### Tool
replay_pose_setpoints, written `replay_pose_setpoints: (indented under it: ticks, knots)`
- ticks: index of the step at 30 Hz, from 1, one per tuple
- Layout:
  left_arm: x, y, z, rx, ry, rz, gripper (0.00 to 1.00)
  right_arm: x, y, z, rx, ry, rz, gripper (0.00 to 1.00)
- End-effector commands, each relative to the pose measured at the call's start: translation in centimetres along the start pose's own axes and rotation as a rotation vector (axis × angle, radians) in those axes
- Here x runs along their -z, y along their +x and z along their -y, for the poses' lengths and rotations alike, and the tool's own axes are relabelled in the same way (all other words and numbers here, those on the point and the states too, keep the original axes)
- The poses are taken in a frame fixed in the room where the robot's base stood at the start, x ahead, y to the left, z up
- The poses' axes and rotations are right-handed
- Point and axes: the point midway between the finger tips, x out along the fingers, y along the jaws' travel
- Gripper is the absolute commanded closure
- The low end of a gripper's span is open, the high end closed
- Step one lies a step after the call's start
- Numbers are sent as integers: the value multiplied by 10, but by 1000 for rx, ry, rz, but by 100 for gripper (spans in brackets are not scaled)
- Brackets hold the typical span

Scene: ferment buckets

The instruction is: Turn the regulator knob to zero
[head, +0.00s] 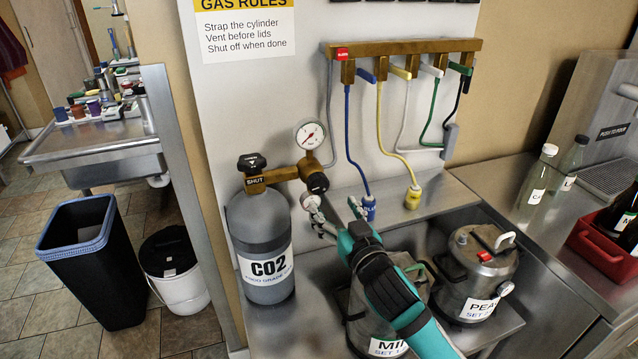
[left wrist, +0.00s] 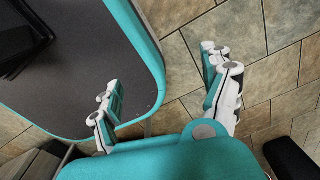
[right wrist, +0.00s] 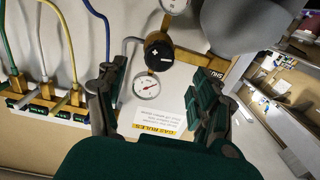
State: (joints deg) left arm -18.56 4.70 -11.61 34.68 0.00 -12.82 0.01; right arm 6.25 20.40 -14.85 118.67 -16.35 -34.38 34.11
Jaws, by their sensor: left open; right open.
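The black regulator knob (head: 317,182) sits on the brass regulator beside the neck of the grey CO2 cylinder (head: 262,232). In the right wrist view the knob (right wrist: 158,55) shows a white mark and lies ahead of my fingers, between their lines. A dial gauge (head: 309,135) is above the knob, and a second gauge (right wrist: 146,88) is close by it. My right gripper (head: 322,219) is open and empty, just below the knob and apart from it. My left gripper (left wrist: 160,88) is open and empty over the floor, outside the head view.
A brass manifold (head: 400,47) with coloured hoses hangs on the wall, right of the cylinder. Two steel kegs, one the right-hand keg (head: 480,275), stand under and beside my right arm. A black bin (head: 95,255) and a white bucket (head: 175,270) stand on the floor at left.

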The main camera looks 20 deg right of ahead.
Motion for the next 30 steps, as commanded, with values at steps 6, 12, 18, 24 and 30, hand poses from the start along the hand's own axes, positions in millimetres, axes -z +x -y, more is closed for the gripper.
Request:
replay_pose_setpoints:
  ticks: [6, 12, 18, 24, 30]
  knots:
    - [39, -9, 4, 5, -1, -58, 18, 2, 48, 0, 0, 0, -1, 32]
    - [43, -12, 3, 4, -2, -65, 18, 1, 77, 0, 0, 0, 0, 32]
    - [30, -13, 2, 2, -4, -44, 18, 0, 89, 0, 1, 0, 0, 32]
    - [22, -12, 1, 1, -5, -32, 18, 0, 90, 0, 1, 0, 0, 32]
    - [24, -12, 2, 2, -5, -34, 18, 0, 90, 0, 1, 0, 0, 50]
